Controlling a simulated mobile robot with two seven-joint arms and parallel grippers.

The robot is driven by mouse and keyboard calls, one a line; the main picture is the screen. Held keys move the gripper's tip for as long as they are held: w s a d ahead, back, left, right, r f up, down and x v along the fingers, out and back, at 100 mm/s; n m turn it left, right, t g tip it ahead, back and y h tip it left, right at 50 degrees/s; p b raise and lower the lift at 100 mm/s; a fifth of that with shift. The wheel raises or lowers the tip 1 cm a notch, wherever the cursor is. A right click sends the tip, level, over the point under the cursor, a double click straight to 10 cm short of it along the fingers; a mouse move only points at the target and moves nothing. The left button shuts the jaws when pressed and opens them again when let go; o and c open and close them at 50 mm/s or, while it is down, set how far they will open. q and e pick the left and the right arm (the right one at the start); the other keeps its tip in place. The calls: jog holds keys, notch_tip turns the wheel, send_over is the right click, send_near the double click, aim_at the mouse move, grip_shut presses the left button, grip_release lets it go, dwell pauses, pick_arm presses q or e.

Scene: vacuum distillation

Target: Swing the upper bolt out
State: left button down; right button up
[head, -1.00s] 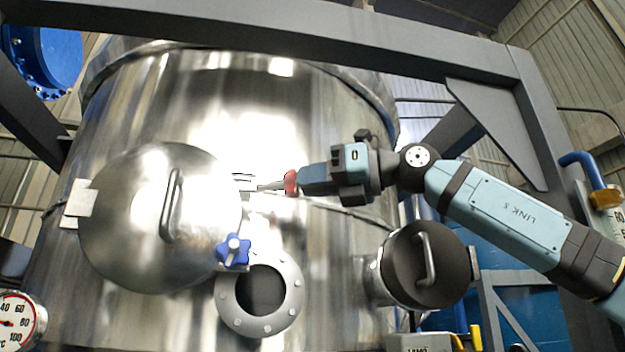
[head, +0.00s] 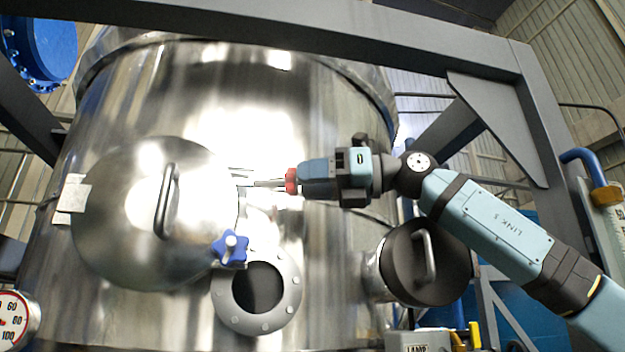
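The round steel manway lid (head: 135,215) with its handle is closed against the vessel at left. The upper bolt (head: 268,184) is a thin metal rod with a red knob (head: 291,181), at the lid's upper right edge. It points out to the right, clear of the lid's face. My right gripper (head: 302,180) comes from the right with its blue fingers at the red knob and appears shut on it; the fingertips are small and partly hidden. The lower bolt's blue star knob (head: 231,249) sits at the lid's lower right edge. My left gripper is not in view.
A flanged round port (head: 293,290) is below the bolts. A dark round cover with a handle (head: 428,265) juts out below my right arm. A grey frame beam (head: 300,35) crosses above. A dial gauge (head: 14,318) is at lower left.

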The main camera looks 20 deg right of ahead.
jog(key=b+v, duration=0.2)
jog(key=v, duration=0.5)
jog(key=shift+d, duration=0.25)
dwell(0.5)
